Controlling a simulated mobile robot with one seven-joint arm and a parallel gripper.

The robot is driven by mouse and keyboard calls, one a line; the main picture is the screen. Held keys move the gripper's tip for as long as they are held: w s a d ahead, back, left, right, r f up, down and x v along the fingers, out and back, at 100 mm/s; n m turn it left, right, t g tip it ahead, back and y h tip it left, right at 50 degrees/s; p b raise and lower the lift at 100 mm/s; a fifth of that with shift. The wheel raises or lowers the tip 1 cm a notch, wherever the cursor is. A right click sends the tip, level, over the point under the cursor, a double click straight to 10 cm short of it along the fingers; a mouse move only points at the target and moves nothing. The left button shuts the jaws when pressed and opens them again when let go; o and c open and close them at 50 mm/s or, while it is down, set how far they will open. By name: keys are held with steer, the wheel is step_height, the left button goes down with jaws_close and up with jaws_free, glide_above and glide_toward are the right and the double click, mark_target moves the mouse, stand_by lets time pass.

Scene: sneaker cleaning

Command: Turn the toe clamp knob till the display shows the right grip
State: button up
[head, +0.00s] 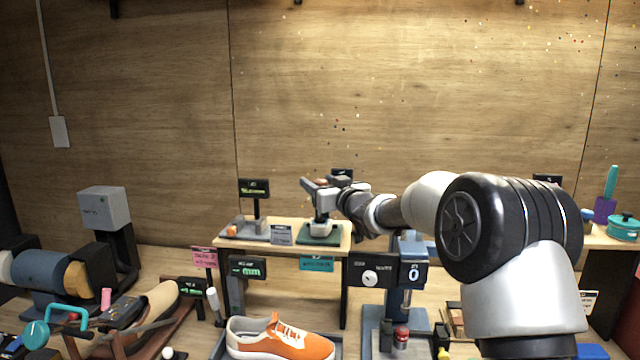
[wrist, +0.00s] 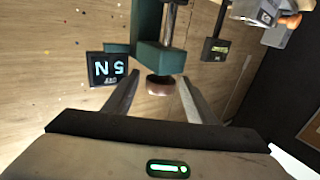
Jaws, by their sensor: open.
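The toe clamp stands on a dark green base (head: 318,238) on the raised wooden shelf in the head view. In the wrist view its teal block (wrist: 160,57) hangs upside down, with the round brown knob (wrist: 160,86) at its end. My gripper (wrist: 157,82) is open, with one finger on each side of the knob; I cannot tell whether they touch it. My gripper also shows above the clamp in the head view (head: 318,184). The clamp's display (wrist: 107,68) appears upside down and seems to read 5 N. In the head view the display (head: 341,174) is mostly hidden behind my gripper.
A grey device (head: 243,230) with its own display (head: 254,188) stands left of the clamp on the shelf. An orange sneaker (head: 280,340) lies below in front. Other displays, signs and tools crowd the lower bench.

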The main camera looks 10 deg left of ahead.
steer(key=c, duration=1)
steer(key=shift+c, duration=0.2)
steer(key=shift+f+b, duration=0.3)
steer(key=shift+b, duration=0.8)
